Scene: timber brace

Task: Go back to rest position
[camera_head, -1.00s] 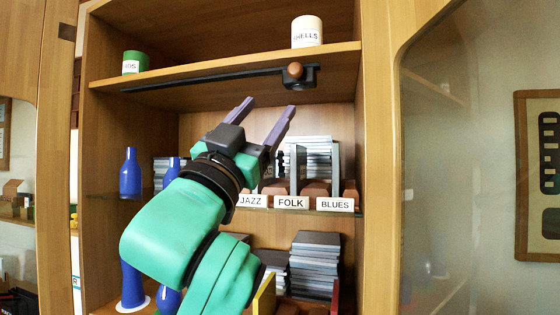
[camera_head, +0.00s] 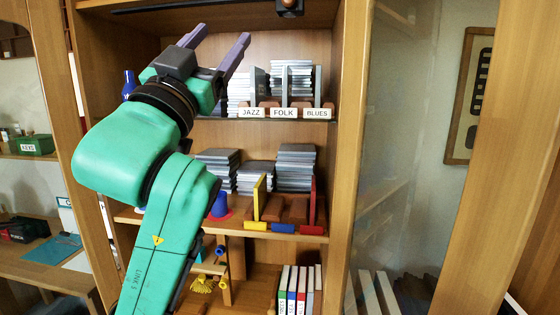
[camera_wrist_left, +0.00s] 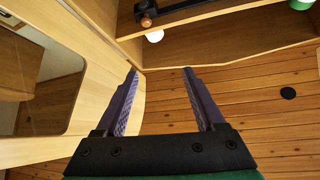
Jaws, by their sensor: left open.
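My left gripper (camera_head: 214,47) is open and empty in the head view, raised in front of the shelf cabinet's upper opening. Its purple fingers point up and to the right, apart from each other. In the left wrist view the same gripper (camera_wrist_left: 163,100) shows two separate fingers with nothing between them. My green left arm covers the left part of the shelves. My right gripper is not in view.
The middle shelf (camera_head: 265,119) holds cases behind JAZZ, FOLK and BLUES labels. A lower shelf (camera_head: 290,236) has stacked cases and yellow and red dividers. A glass door (camera_head: 395,140) stands to the right. A blue bottle (camera_head: 129,84) is close behind the arm.

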